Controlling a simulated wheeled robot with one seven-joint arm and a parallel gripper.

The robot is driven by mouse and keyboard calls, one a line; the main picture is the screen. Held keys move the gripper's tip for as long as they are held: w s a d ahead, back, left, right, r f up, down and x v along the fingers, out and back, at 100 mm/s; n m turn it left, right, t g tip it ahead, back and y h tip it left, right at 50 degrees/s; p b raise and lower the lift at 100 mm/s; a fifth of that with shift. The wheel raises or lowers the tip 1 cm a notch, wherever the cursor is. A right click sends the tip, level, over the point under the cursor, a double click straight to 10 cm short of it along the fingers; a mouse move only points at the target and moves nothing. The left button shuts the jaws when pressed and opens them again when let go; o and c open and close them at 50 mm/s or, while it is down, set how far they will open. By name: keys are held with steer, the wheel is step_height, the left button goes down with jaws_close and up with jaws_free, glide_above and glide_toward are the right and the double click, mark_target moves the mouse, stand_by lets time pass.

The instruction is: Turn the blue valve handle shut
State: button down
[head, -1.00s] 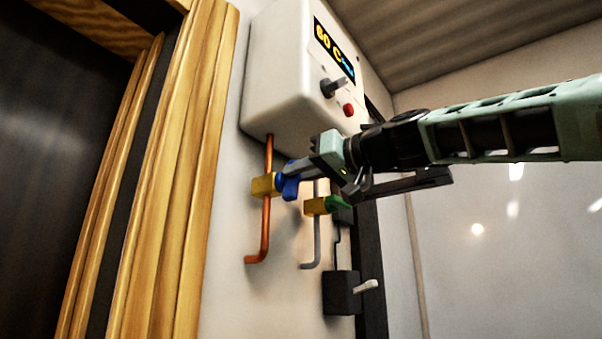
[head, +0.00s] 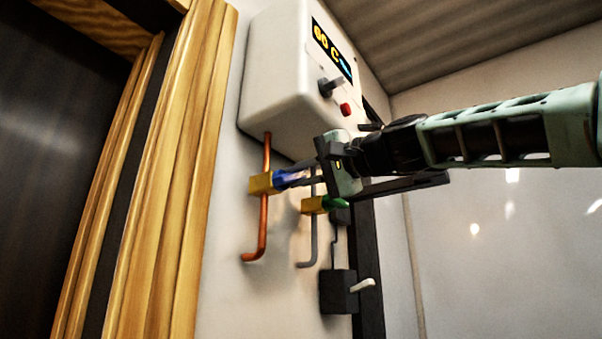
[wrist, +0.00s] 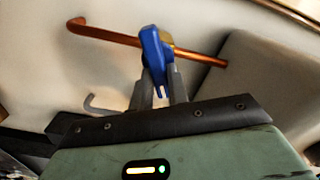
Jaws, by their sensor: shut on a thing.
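The blue valve handle (head: 286,178) sits on a brass valve body (head: 261,184) on the copper pipe (head: 264,225) below the white heater box. In the wrist view the blue handle (wrist: 153,55) stands out from the pipe (wrist: 105,32), with its lower end between my two fingers. My gripper (head: 300,180) is shut on the handle; it also shows in the wrist view (wrist: 158,88). In the head view the fingers partly cover the handle.
A white heater box (head: 285,85) with a display, a dark knob and a red button (head: 346,109) is above. A green-handled valve (head: 330,203) on a grey pipe is just below my gripper. A dark switch box (head: 338,292) with a pale lever is lower. A wooden door frame (head: 170,190) stands left.

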steer(key=m, duration=0.5)
steer(key=shift+w+d+f, duration=0.1)
steer(key=shift+f, duration=0.15)
steer(key=shift+f+m, duration=0.1)
steer(key=shift+m, duration=0.2)
steer(key=c, duration=1.4)
jaws_free()
steer(key=shift+o, duration=0.2)
steer(key=shift+d, duration=0.1)
steer(key=b+v, duration=0.7)
steer(key=v, duration=1)
